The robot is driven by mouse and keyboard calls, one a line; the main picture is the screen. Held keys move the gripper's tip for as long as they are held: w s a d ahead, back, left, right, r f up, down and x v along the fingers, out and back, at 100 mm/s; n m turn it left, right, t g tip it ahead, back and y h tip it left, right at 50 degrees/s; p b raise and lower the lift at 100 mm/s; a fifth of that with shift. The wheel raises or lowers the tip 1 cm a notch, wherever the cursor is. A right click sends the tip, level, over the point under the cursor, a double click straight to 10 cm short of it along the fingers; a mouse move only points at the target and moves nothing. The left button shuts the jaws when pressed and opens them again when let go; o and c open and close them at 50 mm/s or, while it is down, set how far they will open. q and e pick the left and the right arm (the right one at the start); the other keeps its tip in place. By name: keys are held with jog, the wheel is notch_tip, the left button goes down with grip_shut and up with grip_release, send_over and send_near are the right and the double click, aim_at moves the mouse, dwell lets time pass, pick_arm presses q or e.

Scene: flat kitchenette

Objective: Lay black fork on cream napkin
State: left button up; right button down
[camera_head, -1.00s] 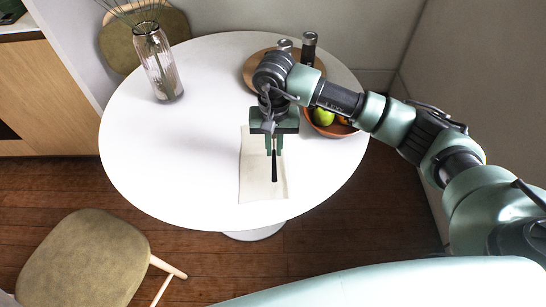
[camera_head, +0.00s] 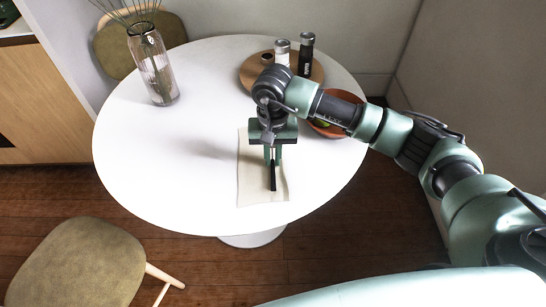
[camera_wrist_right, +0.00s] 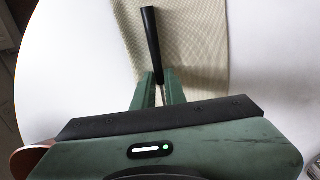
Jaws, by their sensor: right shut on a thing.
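The cream napkin (camera_head: 250,184) lies flat near the front edge of the round white table. My right gripper (camera_head: 272,161) is over the napkin, shut on the black fork (camera_head: 273,181). The fork's dark handle points toward the table's front edge. In the right wrist view the handle (camera_wrist_right: 150,35) sticks out from between the green fingers (camera_wrist_right: 159,88), above the napkin (camera_wrist_right: 195,45). The rest of the fork is hidden by the gripper. I cannot tell whether the fork touches the napkin. My left gripper is not in view.
A bowl with fruit (camera_head: 337,125) is behind and right of the gripper, partly hidden by my right arm. A round wooden board (camera_head: 256,65) holds shakers (camera_head: 306,55). A glass vase (camera_head: 153,65) stands at the back left. The table's left side (camera_head: 160,150) is clear.

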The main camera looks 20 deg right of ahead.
aim_at(272, 161)
jog(key=c, duration=1.5)
grip_release()
jog(key=shift+s+f, duration=0.25)
jog(key=shift+f, duration=0.25)
jog(key=shift+o, duration=0.2)
jog(key=shift+r+p, duration=0.25)
jog(key=shift+p, duration=0.05)
notch_tip(272, 161, up, 13)
jog(key=p, duration=0.6)
jog(key=shift+w, duration=0.15)
